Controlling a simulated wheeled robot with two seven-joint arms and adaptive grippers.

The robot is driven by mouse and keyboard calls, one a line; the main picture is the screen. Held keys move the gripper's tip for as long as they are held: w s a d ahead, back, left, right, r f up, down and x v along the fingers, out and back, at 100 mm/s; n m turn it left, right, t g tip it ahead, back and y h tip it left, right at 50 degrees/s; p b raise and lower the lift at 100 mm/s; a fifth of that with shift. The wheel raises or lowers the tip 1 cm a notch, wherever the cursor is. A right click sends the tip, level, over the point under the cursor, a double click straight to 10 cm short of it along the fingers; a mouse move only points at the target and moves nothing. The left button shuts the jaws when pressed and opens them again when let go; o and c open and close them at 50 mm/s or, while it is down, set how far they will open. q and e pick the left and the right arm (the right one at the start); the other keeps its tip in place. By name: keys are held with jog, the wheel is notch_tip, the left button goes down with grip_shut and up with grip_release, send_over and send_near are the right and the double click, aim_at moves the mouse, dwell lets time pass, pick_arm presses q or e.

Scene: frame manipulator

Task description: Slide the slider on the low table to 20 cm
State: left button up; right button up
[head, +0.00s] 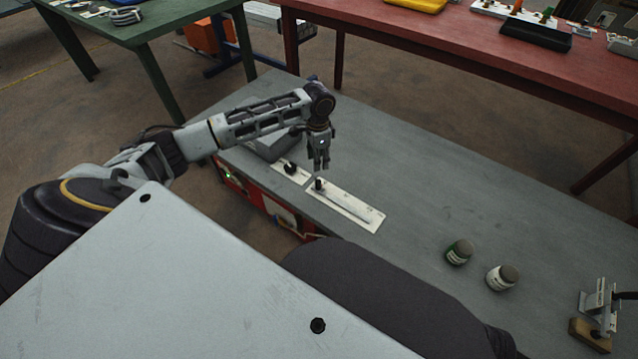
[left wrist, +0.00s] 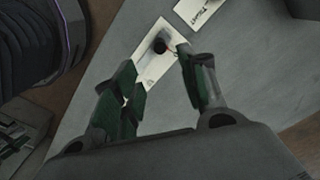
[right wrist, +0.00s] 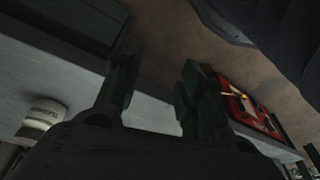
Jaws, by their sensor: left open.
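The slider is a long white plate (head: 350,209) with a slot, lying on the grey low table (head: 420,185). Its dark upright knob (head: 319,185) is at the slot's end nearer the grey box. My left gripper (head: 319,168) points down just above the knob, fingers apart and empty. In the left wrist view the knob (left wrist: 159,45) shows between and just beyond the open fingertips (left wrist: 156,58), with no clear contact. The scale marks are too small to read. My right gripper (right wrist: 155,75) shows only in its wrist view, fingers apart with nothing between them.
A small white plate with a black dial (head: 290,171) and a grey box (head: 272,144) lie beyond the slider. Two jars (head: 459,252) (head: 502,277) and a small stand (head: 597,318) are at the right. The table between is clear. A red table (head: 480,40) stands behind.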

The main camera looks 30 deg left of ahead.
aim_at(318, 183)
pick_arm(q)
jog(key=shift+f, duration=0.1)
notch_tip(318, 183, down, 10)
jog(key=b, duration=0.3)
jog(key=shift+b, duration=0.3)
notch_tip(318, 183, down, 2)
jog(key=shift+f+b, duration=0.2)
jog(key=shift+b, duration=0.25)
jog(key=shift+f, duration=0.65)
pick_arm(e)
jog(key=shift+w+a+f+t+y, duration=0.1)
jog(key=shift+w+a+t+y, duration=0.15)
jog(key=shift+a+t, duration=0.2)
jog(key=shift+w+a+f+t+y, duration=0.1)
jog(key=shift+a+t+y, duration=0.25)
jog(key=shift+a, duration=0.2)
pick_arm(q)
grip_shut()
pick_arm(e)
jog(key=shift+r, duration=0.1)
